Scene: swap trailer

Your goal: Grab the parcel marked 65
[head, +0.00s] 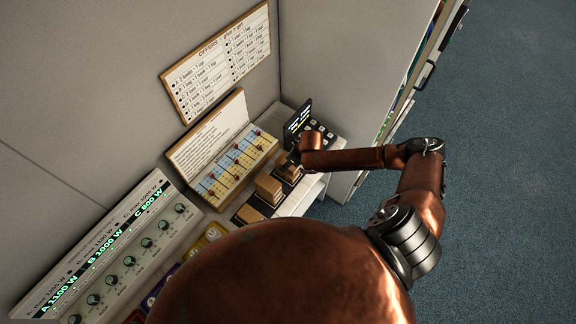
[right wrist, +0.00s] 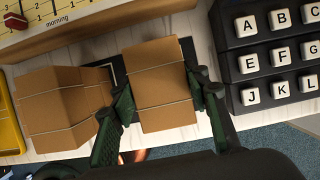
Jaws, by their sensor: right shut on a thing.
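My right gripper (right wrist: 165,92) is shut on a brown cardboard parcel (right wrist: 158,70) bound with a thin cord, with one green finger on each side. No number can be read on this parcel in either view. Other brown parcels (right wrist: 58,105) sit just left of the left finger. In the head view, my right arm reaches in from the right, and its gripper (head: 289,166) is small and dark over the far end of the row of parcels (head: 268,188). My left gripper is not in view.
A black keypad with lettered white keys (right wrist: 262,65) stands close right of the gripper. A wooden-framed chart board marked "morning" (right wrist: 90,22) lies behind the parcels. A panel with several knobs (head: 130,260) and an offers board (head: 218,62) are at left. Blue floor (head: 500,130) is clear at right.

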